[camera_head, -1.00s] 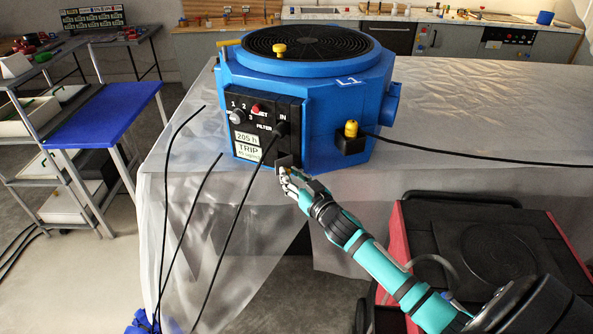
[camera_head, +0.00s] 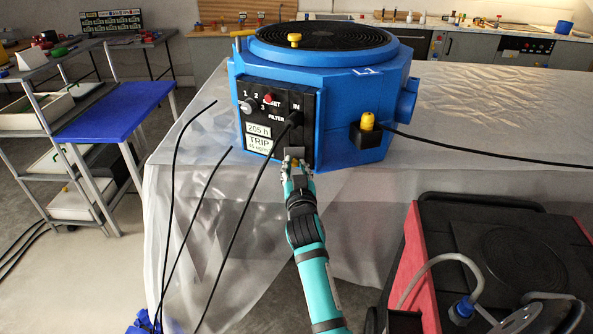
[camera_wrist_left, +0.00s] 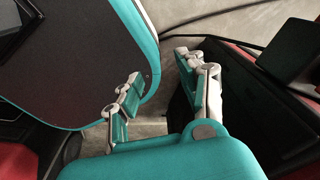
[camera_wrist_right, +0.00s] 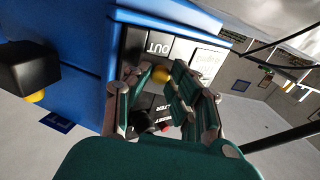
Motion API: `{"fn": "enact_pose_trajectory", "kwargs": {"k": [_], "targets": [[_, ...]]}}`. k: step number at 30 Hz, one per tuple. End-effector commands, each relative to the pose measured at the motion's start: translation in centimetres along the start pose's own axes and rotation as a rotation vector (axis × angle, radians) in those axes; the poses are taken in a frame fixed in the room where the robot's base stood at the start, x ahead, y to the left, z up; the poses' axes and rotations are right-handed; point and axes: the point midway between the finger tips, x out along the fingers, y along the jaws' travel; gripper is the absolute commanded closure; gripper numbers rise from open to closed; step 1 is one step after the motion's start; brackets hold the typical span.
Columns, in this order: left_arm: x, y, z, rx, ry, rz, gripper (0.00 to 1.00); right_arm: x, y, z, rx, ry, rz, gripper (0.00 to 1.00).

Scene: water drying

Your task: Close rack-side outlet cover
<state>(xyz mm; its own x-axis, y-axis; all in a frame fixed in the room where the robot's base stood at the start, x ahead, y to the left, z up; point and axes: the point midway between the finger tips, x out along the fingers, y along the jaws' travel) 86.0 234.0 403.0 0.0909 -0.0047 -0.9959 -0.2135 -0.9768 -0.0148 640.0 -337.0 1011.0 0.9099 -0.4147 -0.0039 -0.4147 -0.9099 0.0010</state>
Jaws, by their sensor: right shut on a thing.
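The blue machine (camera_head: 340,110) stands on the sheeted table, with a black control panel (camera_head: 280,118) on its front. A dark grey flap, the outlet cover (camera_head: 294,152), sticks out at the panel's lower right. My right gripper (camera_head: 294,164) is shut at this cover from below. In the right wrist view the right fingers (camera_wrist_right: 158,82) close around a small yellow piece (camera_wrist_right: 160,73) beside the OUT label (camera_wrist_right: 158,47). The fingers hide much of the cover there. My left gripper (camera_wrist_left: 160,88) is open and empty, seen only in the left wrist view.
A yellow-topped black connector (camera_head: 367,128) sits on the machine's right face. A red and black case (camera_head: 500,240) stands at lower right. A blue-topped rack (camera_head: 103,112) stands left.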

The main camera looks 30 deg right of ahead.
Motion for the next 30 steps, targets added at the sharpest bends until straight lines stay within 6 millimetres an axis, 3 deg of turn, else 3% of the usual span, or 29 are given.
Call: {"fn": "enact_pose_trajectory", "kwargs": {"k": [7, 8, 10, 20, 30], "targets": [[-0.1, 0.0, 0.0, 0.000, -0.001, 0.000, 0.60, 0.1, 0.0, -0.5, 0.001, 0.012, -0.002, 1.00], [-0.1, 0.0, 0.0, 0.000, 0.000, 0.000, 0.60, 0.1, 0.0, -0.5, 0.001, 0.012, -0.002, 0.79], [-0.1, 0.0, 0.0, 0.000, 0.000, 0.000, 0.60, 0.1, 0.0, -0.5, 0.001, 0.011, -0.002, 0.71], [-0.1, -0.4, 0.3, 0.000, -0.003, -0.005, 0.60, 0.1, 0.0, -0.8, 0.001, 0.009, -0.002, 0.71], [0.0, -0.2, 0.1, 0.000, -0.001, -0.002, 0.60, 0.1, 0.0, -6.8, 0.002, 0.013, -0.001, 0.71]]}}
